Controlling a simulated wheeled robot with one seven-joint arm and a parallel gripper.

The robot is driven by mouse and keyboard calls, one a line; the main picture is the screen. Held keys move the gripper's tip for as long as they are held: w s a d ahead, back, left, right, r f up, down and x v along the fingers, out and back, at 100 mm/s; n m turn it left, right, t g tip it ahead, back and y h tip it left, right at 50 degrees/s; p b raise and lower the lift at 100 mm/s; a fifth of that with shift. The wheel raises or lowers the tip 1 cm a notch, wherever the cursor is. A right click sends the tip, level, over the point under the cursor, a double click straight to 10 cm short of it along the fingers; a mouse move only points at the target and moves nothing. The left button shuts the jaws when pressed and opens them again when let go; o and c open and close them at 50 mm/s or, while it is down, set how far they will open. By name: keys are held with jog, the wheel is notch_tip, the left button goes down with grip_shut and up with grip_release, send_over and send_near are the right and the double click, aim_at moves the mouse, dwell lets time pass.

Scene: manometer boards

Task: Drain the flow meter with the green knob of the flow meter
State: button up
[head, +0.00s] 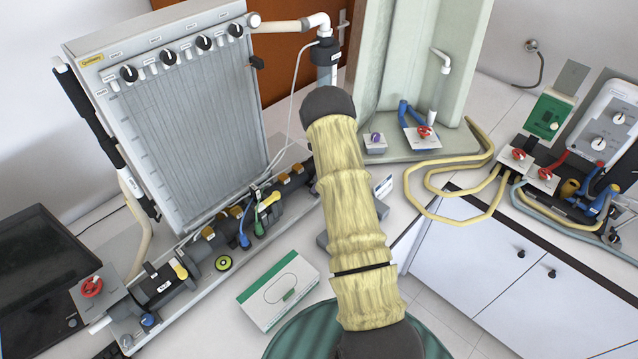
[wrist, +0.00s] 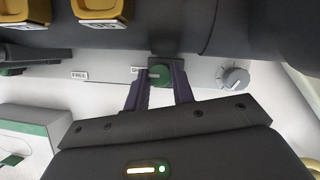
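My gripper (wrist: 160,78) is at the knob, one finger on each side. The fingers are apart; I cannot tell whether they touch the knob. In the head view my yellow-sleeved arm hides the gripper and this knob. The flow meter's dark pipe (head: 208,246) runs along the foot of the manometer board (head: 190,140).
A grey knob (wrist: 235,77) is just right of the green one. Yellow clips (wrist: 100,8) hang above. A white-and-green box (head: 280,290) lies on the bench, left of my arm. A small valve stand with a red handle (head: 92,287) is at the far left.

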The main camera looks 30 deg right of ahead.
jog(key=shift+c, duration=1.2)
jog(key=shift+f+n+b, duration=0.1)
jog(key=shift+n+b, duration=0.25)
jog(key=shift+n, duration=0.05)
jog(key=shift+w+d+n+g+y+b, duration=0.15)
jog(key=shift+n+g+y+b, duration=0.25)
jog(key=shift+n+b, duration=0.75)
jog(key=shift+n+g+y+b, duration=0.4)
jog(key=shift+n+g+b, duration=0.3)
jog(key=shift+n+b, duration=1.1)
jog(key=shift+n+p, duration=0.4)
jog(key=shift+n, duration=0.05)
jog(key=o, duration=1)
jog(key=shift+r, duration=0.2)
